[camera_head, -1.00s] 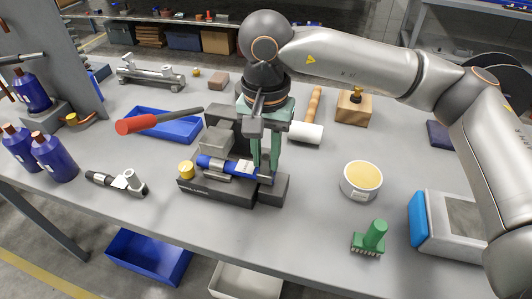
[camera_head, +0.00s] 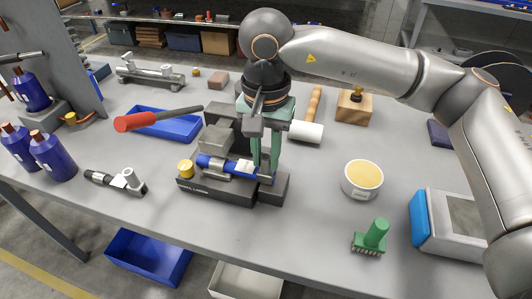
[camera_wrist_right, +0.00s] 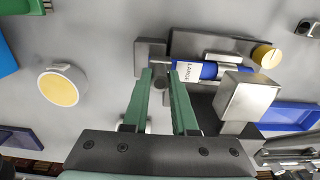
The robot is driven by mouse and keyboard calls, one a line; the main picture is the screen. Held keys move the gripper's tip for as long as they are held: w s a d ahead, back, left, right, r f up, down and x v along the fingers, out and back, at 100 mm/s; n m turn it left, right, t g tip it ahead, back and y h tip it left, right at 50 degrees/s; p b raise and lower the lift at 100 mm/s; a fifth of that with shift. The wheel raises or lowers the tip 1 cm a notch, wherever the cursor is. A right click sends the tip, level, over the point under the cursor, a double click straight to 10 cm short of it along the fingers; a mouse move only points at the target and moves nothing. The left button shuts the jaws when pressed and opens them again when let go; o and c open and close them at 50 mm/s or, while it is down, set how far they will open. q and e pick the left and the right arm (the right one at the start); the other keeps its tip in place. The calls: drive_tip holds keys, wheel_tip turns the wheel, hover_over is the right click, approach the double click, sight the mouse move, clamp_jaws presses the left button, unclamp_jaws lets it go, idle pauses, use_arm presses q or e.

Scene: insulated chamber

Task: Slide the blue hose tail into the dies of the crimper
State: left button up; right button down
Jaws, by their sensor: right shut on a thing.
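The crimper (camera_head: 215,191) stands on the grey bench with a dark base, grey metal blocks and a long red-handled lever (camera_head: 135,122) reaching left. The blue hose tail (camera_head: 207,162), with a white label, lies across the crimper beside its metal blocks. In the wrist view the hose (camera_wrist_right: 209,70) passes by a metallic cylinder, which hides part of it. My right gripper (camera_head: 264,178) points down at the hose's right end. Its green fingers (camera_wrist_right: 159,72) are shut on that end. Exact depth in the dies cannot be told. My left gripper is not in view.
A yellow-topped round tin (camera_head: 361,180), a green brush (camera_head: 371,238) and a blue-and-grey box (camera_head: 450,225) stand right. A blue tray (camera_head: 175,125) and a white-headed mallet (camera_head: 307,132) lie behind. A black-handled tool (camera_head: 120,182) and blue bottles (camera_head: 52,158) are left. The front middle is clear.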

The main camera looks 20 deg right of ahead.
drive_tip(key=c, duration=0.6)
unclamp_jaws()
drive_tip(key=shift+r+p, duration=0.3)
drive_tip(key=shift+r, duration=2.65)
